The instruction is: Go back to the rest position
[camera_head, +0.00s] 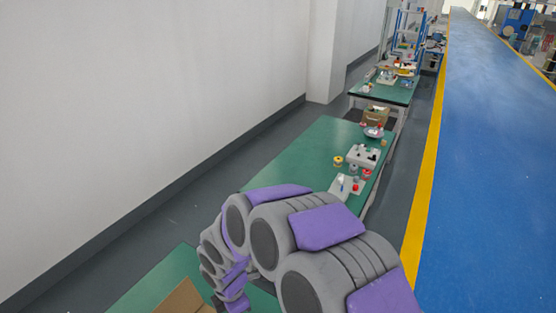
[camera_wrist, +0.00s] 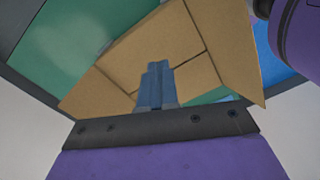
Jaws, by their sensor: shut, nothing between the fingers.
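My gripper (camera_wrist: 158,68) shows in the wrist view as two blue-grey fingers pressed together, shut and empty. The fingers point at a brown cardboard box (camera_wrist: 215,40) that lies beyond them; I cannot tell the gap between them. The box also shows in the head view (camera_head: 184,301), cut off by the bottom edge. My grey and purple arm is bent in front of the body in the head view, and its links hide the gripper there.
The near green table (camera_head: 155,283) carries the box; its surface also shows in the wrist view (camera_wrist: 70,45). A second green table (camera_head: 290,155) holds small parts and bottles along its right side. A white wall is left, and a clear blue floor lane (camera_head: 490,180) runs right.

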